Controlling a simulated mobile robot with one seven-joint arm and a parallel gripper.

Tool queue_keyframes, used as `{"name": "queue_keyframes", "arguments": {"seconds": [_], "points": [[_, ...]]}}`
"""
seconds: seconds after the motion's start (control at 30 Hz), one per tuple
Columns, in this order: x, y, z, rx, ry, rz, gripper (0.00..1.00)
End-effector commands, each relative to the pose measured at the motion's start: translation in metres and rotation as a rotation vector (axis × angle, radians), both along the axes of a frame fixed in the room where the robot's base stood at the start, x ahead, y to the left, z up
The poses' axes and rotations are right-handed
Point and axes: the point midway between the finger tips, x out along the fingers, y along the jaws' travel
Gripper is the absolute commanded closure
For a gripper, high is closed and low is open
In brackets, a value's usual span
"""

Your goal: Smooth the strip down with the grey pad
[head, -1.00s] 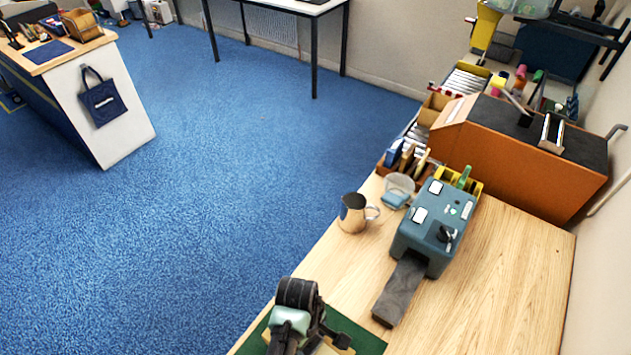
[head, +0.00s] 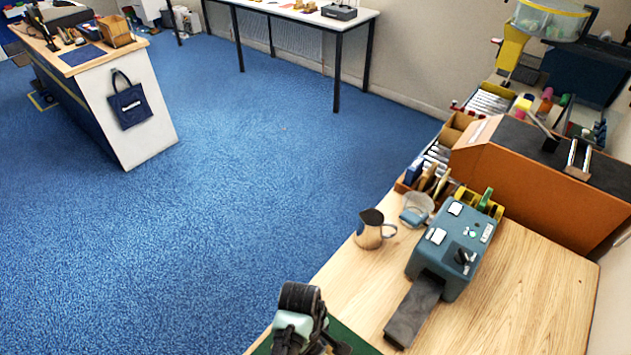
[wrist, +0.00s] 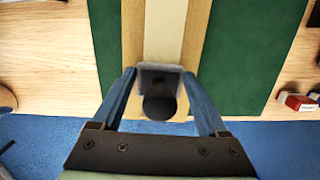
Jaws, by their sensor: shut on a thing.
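In the wrist view my gripper (wrist: 158,76) is shut on the grey pad (wrist: 177,73), one finger at each side. A dark round knob (wrist: 160,106) sits on the pad. The pad is over the near end of the pale strip (wrist: 164,30), which runs straight away from it along the middle of a tan carton (wrist: 197,35). I cannot tell whether the pad touches the strip. The carton lies on a green mat (wrist: 258,50). In the head view my arm's end is at the bottom edge beside the mat (head: 345,340); pad and strip are hidden there.
A blue-grey dispenser (head: 452,245) with a dark tongue stands on the wooden bench (head: 510,300). A large orange-brown box (head: 540,185) stands behind. Blue floor lies past the bench's left edge.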

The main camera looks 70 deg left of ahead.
Motion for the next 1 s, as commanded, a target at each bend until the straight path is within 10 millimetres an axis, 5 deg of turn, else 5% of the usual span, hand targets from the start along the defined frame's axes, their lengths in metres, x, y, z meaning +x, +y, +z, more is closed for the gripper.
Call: {"name": "queue_keyframes", "arguments": {"seconds": [1.0], "points": [[-0.013,0.02,0.001,0.0,0.004,0.002,0.75]]}}
